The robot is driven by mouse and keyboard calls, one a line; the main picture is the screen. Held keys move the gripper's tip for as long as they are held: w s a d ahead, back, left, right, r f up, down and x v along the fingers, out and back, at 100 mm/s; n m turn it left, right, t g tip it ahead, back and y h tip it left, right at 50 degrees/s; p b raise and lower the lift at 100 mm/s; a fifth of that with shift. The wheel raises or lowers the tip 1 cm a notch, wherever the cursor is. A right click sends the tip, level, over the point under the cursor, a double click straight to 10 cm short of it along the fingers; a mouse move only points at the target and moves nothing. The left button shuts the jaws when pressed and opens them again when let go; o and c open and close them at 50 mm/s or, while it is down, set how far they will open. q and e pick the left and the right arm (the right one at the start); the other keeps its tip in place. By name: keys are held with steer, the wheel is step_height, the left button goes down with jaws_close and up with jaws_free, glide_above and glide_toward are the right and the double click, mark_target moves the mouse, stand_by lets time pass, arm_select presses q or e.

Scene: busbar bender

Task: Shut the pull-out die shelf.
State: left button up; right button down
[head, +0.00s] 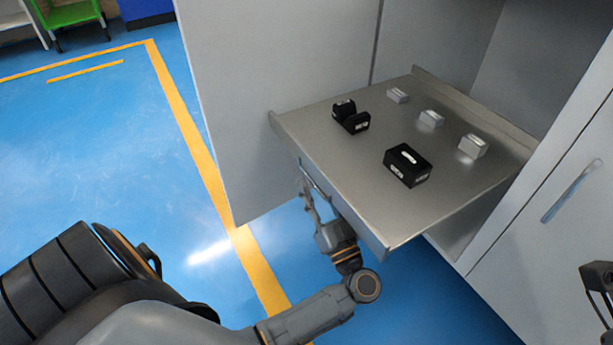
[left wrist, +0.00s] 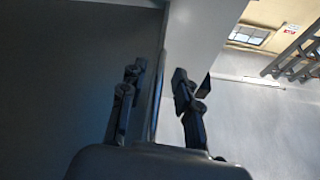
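The pull-out die shelf (head: 330,140) is a grey metal tray standing well out of the cabinet. It carries a black V-shaped die (head: 350,118), a black block die (head: 408,166) and several small silver dies (head: 472,146). My left gripper (head: 308,190) is low at the shelf's front face, by its bar handle (head: 318,182). In the left wrist view its two fingers (left wrist: 157,95) stand apart, with the thin handle bar (left wrist: 157,100) between them; contact cannot be told. Part of my right gripper (head: 598,280) shows at the right edge; its fingers are not clear.
An open cabinet door (head: 270,60) stands left of the shelf. A closed door (head: 560,220) with a bar handle (head: 571,190) is on the right. Blue floor (head: 90,170) with yellow lines is clear at the left. A green cart (head: 75,15) stands far back.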

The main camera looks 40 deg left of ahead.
arm_select(q)
steer(key=shift+a+r, duration=0.1)
steer(key=shift+c, duration=0.2)
jaws_close()
steer(key=shift+w, duration=0.1)
